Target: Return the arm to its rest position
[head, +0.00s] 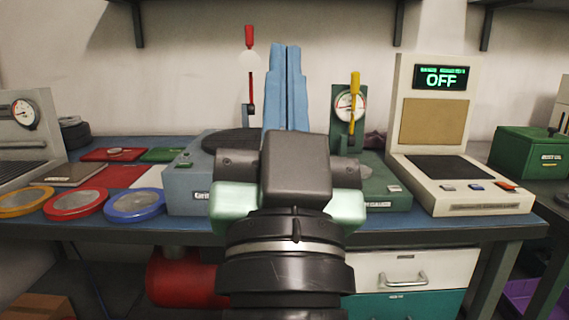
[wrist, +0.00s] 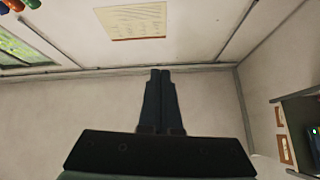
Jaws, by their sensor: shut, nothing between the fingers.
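My gripper (head: 286,50) is in the middle of the head view, in front of the workbench, with its blue fingers pointing up and pressed together. It is shut and empty. In the wrist view the gripper's dark fingers (wrist: 160,75) are side by side, with only wall and ceiling beyond them. My arm and gripper body hide part of the bench's middle, including parts of the two devices behind.
The blue bench (head: 300,228) holds yellow, red and blue rings (head: 135,204) at left, a grey-blue device (head: 190,187), a green gauge stand (head: 385,190), and a beige unit reading OFF (head: 470,195). A green box (head: 530,150) is far right. Shelf brackets (head: 398,22) hang above.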

